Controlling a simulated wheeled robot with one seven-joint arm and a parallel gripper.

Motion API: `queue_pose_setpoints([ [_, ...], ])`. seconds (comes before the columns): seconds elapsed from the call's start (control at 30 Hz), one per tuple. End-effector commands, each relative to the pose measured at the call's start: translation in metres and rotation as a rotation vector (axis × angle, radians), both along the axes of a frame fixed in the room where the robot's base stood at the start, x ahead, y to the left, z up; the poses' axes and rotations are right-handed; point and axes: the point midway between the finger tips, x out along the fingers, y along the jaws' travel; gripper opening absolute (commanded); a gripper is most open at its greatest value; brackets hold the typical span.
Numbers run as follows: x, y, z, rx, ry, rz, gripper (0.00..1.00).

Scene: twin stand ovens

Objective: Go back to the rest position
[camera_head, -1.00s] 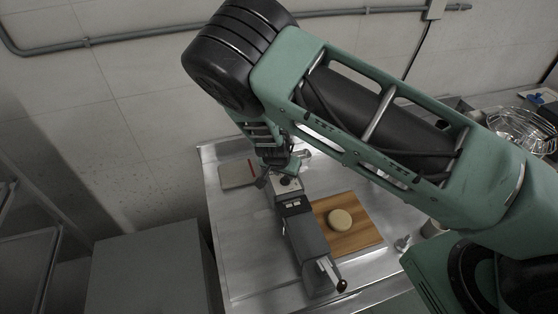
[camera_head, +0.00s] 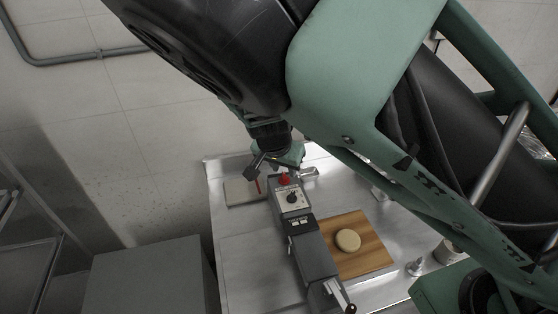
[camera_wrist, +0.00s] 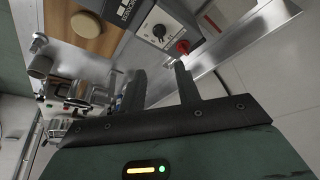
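My gripper (camera_head: 280,168) is above the far end of a long grey machine in the head view, partly hidden by my own arm. In the wrist view my gripper (camera_wrist: 160,72) has its two dark fingers apart, with nothing between them. The grey machine (camera_head: 312,252) has a dial, a red knob (camera_head: 284,179) and a lever with a black ball at its near end. The red knob also shows in the wrist view (camera_wrist: 182,47), just beyond the fingertips and apart from them.
A wooden board (camera_head: 369,256) with a pale round disc (camera_head: 348,240) lies right of the machine on the metal table (camera_head: 240,262). A flat pale item (camera_head: 240,191) lies at the table's back left. A grey cabinet (camera_head: 148,278) stands left. A wall pipe (camera_head: 75,60) runs behind.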

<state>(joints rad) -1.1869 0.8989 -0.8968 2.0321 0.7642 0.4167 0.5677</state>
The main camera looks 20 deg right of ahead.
Motion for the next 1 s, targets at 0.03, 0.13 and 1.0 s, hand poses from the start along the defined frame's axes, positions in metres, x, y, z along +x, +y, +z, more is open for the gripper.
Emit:
queue_pose_setpoints([
  [0.03,0.000,0.000,0.000,0.000,0.000,0.000,0.33],
  [0.13,0.000,0.000,0.000,0.000,0.000,0.001,0.33],
  [1.0,-0.229,0.043,0.017,0.254,0.418,1.004,0.33],
])
